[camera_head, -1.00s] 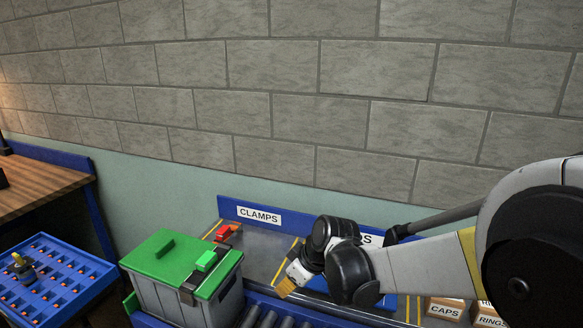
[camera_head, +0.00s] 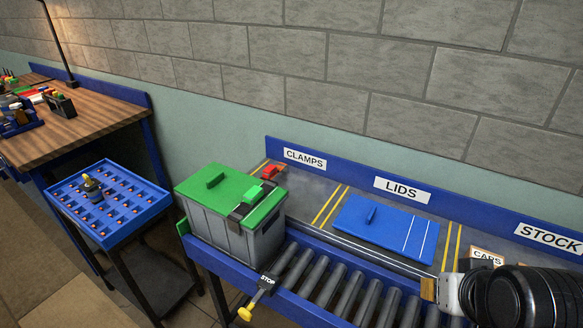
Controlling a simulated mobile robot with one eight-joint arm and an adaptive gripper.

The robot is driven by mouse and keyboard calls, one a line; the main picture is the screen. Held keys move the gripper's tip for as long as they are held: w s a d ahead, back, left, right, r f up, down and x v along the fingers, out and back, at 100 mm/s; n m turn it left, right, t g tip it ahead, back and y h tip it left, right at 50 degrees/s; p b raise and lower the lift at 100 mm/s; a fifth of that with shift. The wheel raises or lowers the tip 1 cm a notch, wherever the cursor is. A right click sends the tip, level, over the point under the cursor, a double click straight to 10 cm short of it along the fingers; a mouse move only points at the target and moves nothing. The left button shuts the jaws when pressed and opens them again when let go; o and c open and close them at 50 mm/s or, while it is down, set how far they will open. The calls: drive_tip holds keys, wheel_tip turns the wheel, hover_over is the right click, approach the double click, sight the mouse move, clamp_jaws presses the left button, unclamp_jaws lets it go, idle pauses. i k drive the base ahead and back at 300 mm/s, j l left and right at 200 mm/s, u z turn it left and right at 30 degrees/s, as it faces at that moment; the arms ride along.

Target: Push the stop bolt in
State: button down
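The stop bolt has a black STOP label (camera_head: 267,280) and a yellow knob (camera_head: 245,313) that sticks out at the front of the blue roller conveyor, below the grey bin. My gripper (camera_head: 430,290) is at the lower right, beyond the rollers from the bolt and well apart from it.
A grey bin with a green lid (camera_head: 222,191) stands at the conveyor's left end. A red clamp (camera_head: 273,171) and a blue lid (camera_head: 385,228) lie on the bench behind. A blue tray stand (camera_head: 150,203) is at left. Several bare rollers (camera_head: 330,285) lie between bin and gripper.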

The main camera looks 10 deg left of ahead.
sight(245, 315)
drive_tip(key=u, duration=1.5)
